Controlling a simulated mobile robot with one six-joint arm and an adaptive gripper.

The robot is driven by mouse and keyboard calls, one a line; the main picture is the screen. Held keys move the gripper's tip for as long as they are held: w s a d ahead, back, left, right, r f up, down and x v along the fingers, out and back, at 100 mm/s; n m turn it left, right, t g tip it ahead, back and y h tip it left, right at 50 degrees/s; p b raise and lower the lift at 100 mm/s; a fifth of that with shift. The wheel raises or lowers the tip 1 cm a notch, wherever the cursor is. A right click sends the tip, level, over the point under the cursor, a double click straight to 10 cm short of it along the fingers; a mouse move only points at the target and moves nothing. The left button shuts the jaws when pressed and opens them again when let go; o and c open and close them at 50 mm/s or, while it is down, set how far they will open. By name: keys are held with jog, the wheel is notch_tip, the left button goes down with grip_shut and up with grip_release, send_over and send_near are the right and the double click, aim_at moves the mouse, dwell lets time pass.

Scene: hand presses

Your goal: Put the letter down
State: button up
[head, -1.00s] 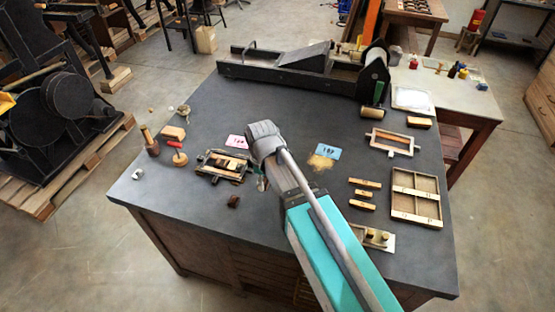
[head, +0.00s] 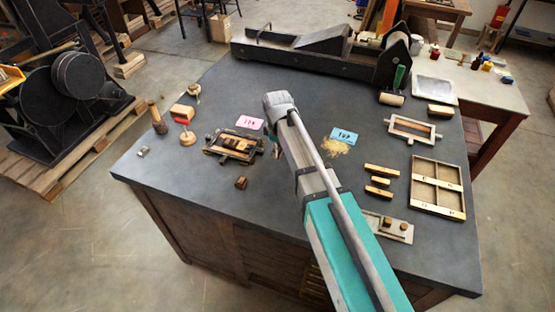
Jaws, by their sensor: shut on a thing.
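My gripper (head: 275,149) hangs below the end of my arm, mostly hidden by the wrist, to the right of the composing frame. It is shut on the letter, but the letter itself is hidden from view. The dark frame with wooden pieces (head: 234,146) lies on the grey table. A small brown block (head: 241,183) lies apart in front of that frame. A light tray with small wooden blocks (head: 390,227) is right of my arm. A wooden case with four-sided compartments (head: 437,187) lies at the right.
A pink card (head: 250,123) and a blue card (head: 344,136) lie near my arm, with sawdust-like crumbs by the blue one. Several wooden bars (head: 381,170) lie to the right. A long black press (head: 320,55) spans the back. The table's left front is clear.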

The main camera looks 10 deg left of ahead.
aim_at(278, 161)
jog(key=shift+w+f, duration=0.25)
jog(key=shift+f, duration=0.05)
jog(key=shift+w+a+f+b, duration=0.1)
jog(key=shift+w+f+b, duration=0.4)
jog(key=shift+f+b, duration=0.3)
jog(key=shift+s+f+b, duration=0.1)
jog(key=shift+f+b, duration=1.1)
jog(key=shift+b, duration=0.1)
jog(key=shift+f, duration=0.1)
jog(key=o, duration=1)
notch_tip(278, 161, up, 12)
jog(key=p, duration=1.2)
jog(key=shift+r, duration=0.2)
